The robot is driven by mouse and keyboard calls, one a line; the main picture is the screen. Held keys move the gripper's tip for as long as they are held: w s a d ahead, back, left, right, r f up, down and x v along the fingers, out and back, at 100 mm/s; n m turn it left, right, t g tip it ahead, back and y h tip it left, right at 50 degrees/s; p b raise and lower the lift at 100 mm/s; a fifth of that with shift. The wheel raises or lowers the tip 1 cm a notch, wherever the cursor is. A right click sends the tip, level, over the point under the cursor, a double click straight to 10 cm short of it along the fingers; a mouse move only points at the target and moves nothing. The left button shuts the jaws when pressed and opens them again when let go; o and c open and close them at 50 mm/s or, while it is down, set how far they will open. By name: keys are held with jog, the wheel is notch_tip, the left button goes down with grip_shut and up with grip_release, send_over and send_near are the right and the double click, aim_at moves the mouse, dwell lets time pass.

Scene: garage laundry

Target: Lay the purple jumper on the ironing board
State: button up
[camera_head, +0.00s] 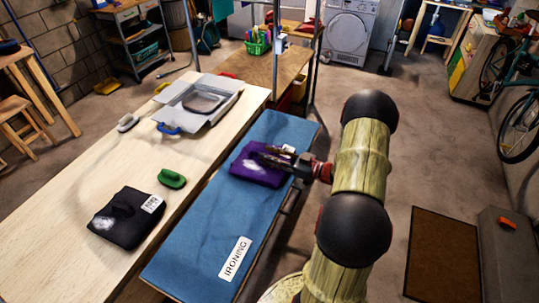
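The purple jumper (253,172) is folded into a small bundle with a whitish patch on its top. It is over the far half of the blue ironing board (205,220) and appears to rest on it. The board has a white label reading "IRONING" at its near end. My gripper (268,157) reaches in from the right, with its dark fingers at the jumper's upper right part. The fingers overlap the dark cloth, so I cannot tell whether they grip it or are open.
A shelf with a green basket (258,42) stands beyond. The board's near half is clear.

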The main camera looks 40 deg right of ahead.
jog(key=p+v, duration=0.3)
jog(key=v, duration=0.9)
jog(key=w+r+h, duration=0.1)
jog(key=w, duration=0.1)
jog(key=w+d+r+g, duration=0.1)
jog(key=w, duration=0.2)
jog(key=w+r+h, duration=0.1)
jog(key=w, duration=0.1)
jog(key=shift+w+d+r+h, duration=0.1)
jog(key=shift+w+d+h, duration=0.2)
jog(key=w+a+r+m+g+h, duration=0.1)
jog(key=w+a+r+g+h, duration=0.15)
jog(key=w+r+h, duration=0.7)
jog(key=s+a+r+m+g, duration=0.25)
jog(key=a+r, duration=0.55)
jog(key=r, duration=0.5)
jog(key=s+a+f+m+g+y, duration=0.1)
jog(key=s+a+g+y, duration=0.4)
jog(key=s+a, duration=1.9)
jog(key=a, duration=0.3)
jog(key=shift+s+f, duration=0.2)
jog(key=shift+s, duration=0.2)
